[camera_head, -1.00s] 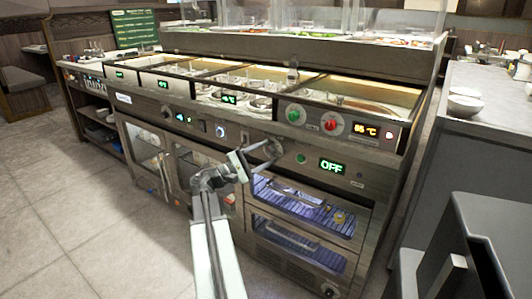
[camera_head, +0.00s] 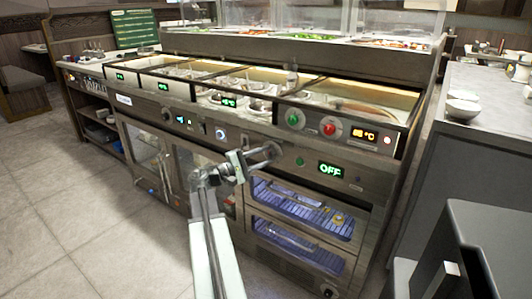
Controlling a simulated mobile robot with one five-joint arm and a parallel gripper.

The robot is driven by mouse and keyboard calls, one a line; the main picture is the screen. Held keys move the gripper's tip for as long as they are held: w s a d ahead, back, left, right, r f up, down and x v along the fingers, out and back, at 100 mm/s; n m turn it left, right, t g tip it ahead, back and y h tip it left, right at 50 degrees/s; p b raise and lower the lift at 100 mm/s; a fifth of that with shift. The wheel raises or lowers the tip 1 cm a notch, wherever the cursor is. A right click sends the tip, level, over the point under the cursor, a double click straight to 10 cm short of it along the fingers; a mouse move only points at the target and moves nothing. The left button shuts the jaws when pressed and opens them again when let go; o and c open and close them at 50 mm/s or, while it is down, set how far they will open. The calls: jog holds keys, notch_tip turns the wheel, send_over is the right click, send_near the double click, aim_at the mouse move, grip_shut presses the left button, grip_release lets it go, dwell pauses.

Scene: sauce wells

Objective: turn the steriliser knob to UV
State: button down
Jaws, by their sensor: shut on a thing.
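The steriliser (camera_head: 263,200) is the lower right part of the steel counter front, with two blue-lit glass-fronted drawers. Its green display (camera_head: 330,169) reads OFF. A green round button (camera_head: 300,161) sits left of the display. My gripper (camera_head: 270,153) reaches the panel left of that button. It is shut on what appears to be the steriliser knob, which the fingers mostly cover. The knob's pointer and any UV mark cannot be made out.
Above are a green knob (camera_head: 294,118), a red knob (camera_head: 329,127) and an orange temperature display (camera_head: 363,135). A small dial (camera_head: 220,133) is to the left. A grey counter with bowls (camera_head: 462,106) stands right. The floor at left is clear.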

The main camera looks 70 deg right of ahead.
jog(key=m+y+p, duration=0.1)
jog(key=m+p, duration=0.1)
jog(key=r+m+t+p, duration=0.1)
jog(key=m+p, duration=0.1)
jog(key=shift+s+y, duration=0.1)
jog(key=shift+y, duration=0.3)
jog(key=shift+f+m+t+y+p, duration=0.1)
jog(key=shift+m+t+y+p, duration=0.4)
jog(key=shift+m+p, duration=0.95)
jog(key=shift+s, duration=0.1)
jog(key=c, duration=1)
grip_release()
jog(key=shift+t, duration=0.3)
jog(key=p+v, duration=0.1)
jog(key=v, duration=0.7)
jog(key=shift+p, duration=0.35)
jog(key=shift+f, duration=0.2)
